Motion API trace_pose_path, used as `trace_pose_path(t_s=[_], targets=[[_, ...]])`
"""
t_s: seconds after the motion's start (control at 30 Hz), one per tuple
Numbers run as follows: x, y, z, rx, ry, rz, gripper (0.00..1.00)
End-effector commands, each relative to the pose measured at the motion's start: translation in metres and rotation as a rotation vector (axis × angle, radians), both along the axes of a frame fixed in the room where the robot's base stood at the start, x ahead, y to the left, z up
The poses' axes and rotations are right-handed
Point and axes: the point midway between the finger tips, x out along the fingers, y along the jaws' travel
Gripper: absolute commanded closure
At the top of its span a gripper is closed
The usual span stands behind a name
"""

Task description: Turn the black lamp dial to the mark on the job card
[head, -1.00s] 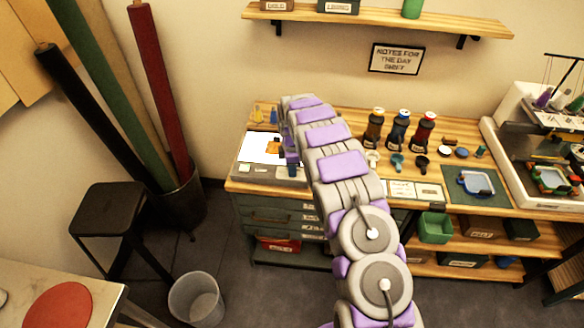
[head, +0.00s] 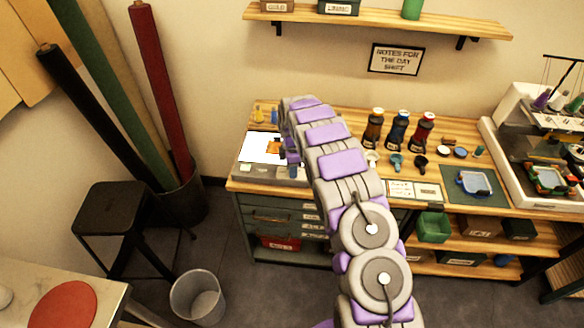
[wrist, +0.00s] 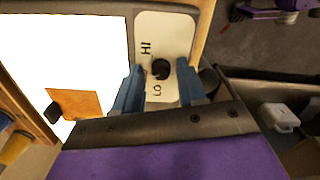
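The black lamp dial (wrist: 161,69) sits on a pale plate (wrist: 176,28) marked HI and LO, beside the bright white lamp panel (wrist: 60,50) in the wrist view. My gripper (wrist: 159,75) is open, with one blue finger on each side of the dial. Gaps show between fingers and dial; I cannot tell how deep the fingers reach. In the head view my gripper (head: 291,150) is over the right part of the light box (head: 262,173), and my arm hides the dial. Printed cards (head: 414,190) lie at the bench front; their text is too small to read.
An orange piece (wrist: 80,103) lies on the lamp panel near a black clip. Bottles (head: 400,128) and small scoops stand right of my arm. A stool (head: 110,215) and bin (head: 197,298) stand left.

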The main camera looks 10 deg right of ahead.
Motion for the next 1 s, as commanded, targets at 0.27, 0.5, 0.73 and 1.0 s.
trace_pose_path(t_s=[0.27, 0.5, 0.73, 1.0], targets=[[0.000, 0.000, 0.000, 0.000, 0.001, 0.000, 0.52], [0.001, 0.000, 0.021, 0.000, -0.003, 0.000, 0.52], [0.002, 0.000, 0.072, 0.000, -0.005, 0.000, 0.52], [0.002, 0.001, 0.130, 0.000, -0.004, 0.000, 0.52]])
